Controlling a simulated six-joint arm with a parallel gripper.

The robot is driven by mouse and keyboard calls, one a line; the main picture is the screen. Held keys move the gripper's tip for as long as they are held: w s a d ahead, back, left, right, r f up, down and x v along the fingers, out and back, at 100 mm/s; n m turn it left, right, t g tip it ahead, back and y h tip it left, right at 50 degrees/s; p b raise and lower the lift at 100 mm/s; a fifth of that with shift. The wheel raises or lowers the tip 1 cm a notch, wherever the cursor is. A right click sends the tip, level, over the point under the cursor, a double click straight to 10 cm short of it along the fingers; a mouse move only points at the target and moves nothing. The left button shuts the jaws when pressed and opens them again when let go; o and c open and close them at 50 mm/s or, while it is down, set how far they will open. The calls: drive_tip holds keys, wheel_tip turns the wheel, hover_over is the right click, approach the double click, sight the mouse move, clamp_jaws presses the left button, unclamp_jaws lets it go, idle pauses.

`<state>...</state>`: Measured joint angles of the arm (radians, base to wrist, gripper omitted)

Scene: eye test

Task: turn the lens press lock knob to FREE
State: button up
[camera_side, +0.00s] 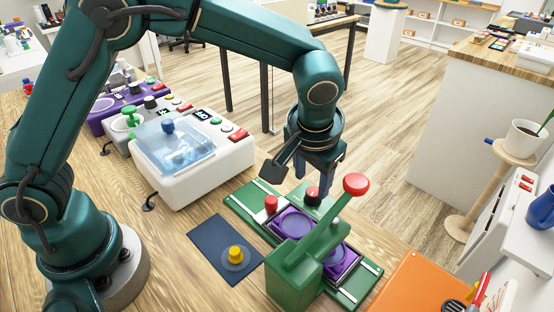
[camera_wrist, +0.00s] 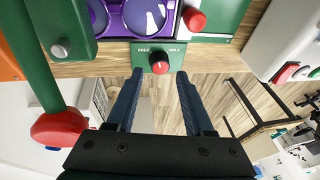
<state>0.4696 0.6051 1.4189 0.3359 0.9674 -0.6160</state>
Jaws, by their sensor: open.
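The green lens press (camera_side: 292,268) stands on the wooden bench with a purple lens holder (camera_side: 341,259) on its base. In the wrist view, the red lock knob (camera_wrist: 160,64) sits on a green plate (camera_wrist: 142,57) between the word FREE at left and HOLD at right. The direction in which the knob points is too small to tell. My gripper (camera_wrist: 158,80) is open and empty, its two dark fingers spread to either side of the knob with gaps between. In the side view, my gripper (camera_side: 312,178) hangs down at the knob (camera_side: 312,193), partly covering it.
The press's red-balled lever (camera_side: 356,184) rises close beside my gripper. A red button (camera_side: 271,203) is on the press base. A dark blue mat (camera_side: 210,236) with a yellow knob (camera_side: 235,254), a white lidded machine (camera_side: 212,171) and an orange mat (camera_side: 425,285) lie around.

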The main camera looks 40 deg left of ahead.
sight(313, 192)
drive_tip(key=m, duration=0.3)
drive_tip(key=shift+w+d+r+g, duration=0.1)
drive_tip(key=shift+g, duration=0.3)
drive_tip(key=m, duration=0.3)
drive_tip(key=shift+w+r+m+h, duration=0.1)
drive_tip(key=shift+w+m+h, duration=0.05)
drive_tip(key=shift+m+h, duration=0.15)
drive_tip(key=m, duration=0.1)
drive_tip(key=m+g, duration=0.1)
drive_tip(key=m, duration=0.1)
drive_tip(key=shift+w+h, duration=0.25)
drive_tip(key=shift+h, duration=0.05)
drive_tip(key=shift+w+m+g, duration=0.35)
drive_tip(key=shift+m+g, duration=0.05)
drive_tip(key=shift+m, duration=0.8)
drive_tip(key=shift+w+a+f+h, duration=0.3)
drive_tip(key=shift+w+a+f, duration=0.2)
drive_tip(key=shift+a, duration=0.2)
drive_tip(key=shift+f, duration=2.45)
drive_tip(key=shift+c, duration=0.3)
